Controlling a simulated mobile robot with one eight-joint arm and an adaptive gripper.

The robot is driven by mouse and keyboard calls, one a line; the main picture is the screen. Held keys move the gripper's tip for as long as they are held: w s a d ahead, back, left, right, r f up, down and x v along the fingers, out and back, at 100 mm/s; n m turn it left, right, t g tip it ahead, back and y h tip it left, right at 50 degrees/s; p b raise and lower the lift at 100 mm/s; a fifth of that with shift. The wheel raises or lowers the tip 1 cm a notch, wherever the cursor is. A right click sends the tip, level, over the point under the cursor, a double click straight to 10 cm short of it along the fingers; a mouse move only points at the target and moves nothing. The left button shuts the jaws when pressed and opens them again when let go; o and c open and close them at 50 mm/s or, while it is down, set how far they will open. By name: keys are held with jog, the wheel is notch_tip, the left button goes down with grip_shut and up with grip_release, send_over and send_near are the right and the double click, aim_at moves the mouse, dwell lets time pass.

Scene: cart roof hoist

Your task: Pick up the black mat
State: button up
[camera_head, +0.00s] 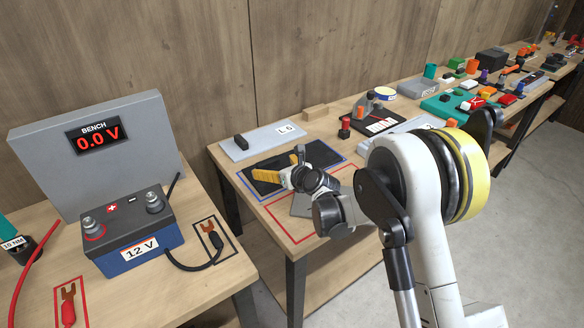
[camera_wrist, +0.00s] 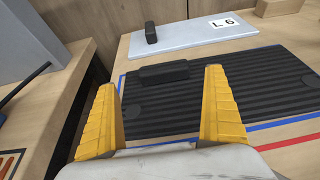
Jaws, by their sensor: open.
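The black mat (camera_wrist: 262,84) lies flat on the wooden table, inside a blue outline. It is ribbed and has a raised dark block (camera_wrist: 164,73) along its far left part. My gripper (camera_wrist: 165,85) has two yellow fingers spread wide, with nothing held between them. In the wrist view the fingers are over the mat's left part, and the block shows between their tips. In the head view the mat (camera_head: 263,180) is partly hidden by my gripper (camera_head: 268,178). I cannot tell whether the fingers touch the mat.
A grey plate labelled L 6 (camera_head: 263,142) with a black handle lies behind the mat. A red outline (camera_head: 270,222) is in front, with a grey piece partly hidden by my arm. A gap separates this table from the battery (camera_head: 128,232) bench. More parts crowd the right.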

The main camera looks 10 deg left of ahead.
aim_at(269, 162)
jog(key=b+x, duration=0.1)
jog(key=x, duration=0.1)
jog(key=b+x, duration=0.1)
jog(key=x, duration=0.2)
jog(key=shift+w+d, duration=0.2)
jog(key=shift+d, duration=0.05)
jog(key=shift+w+a, duration=0.2)
jog(key=shift+a, duration=0.05)
jog(key=shift+c, duration=0.3)
jog(key=c, duration=1.3)
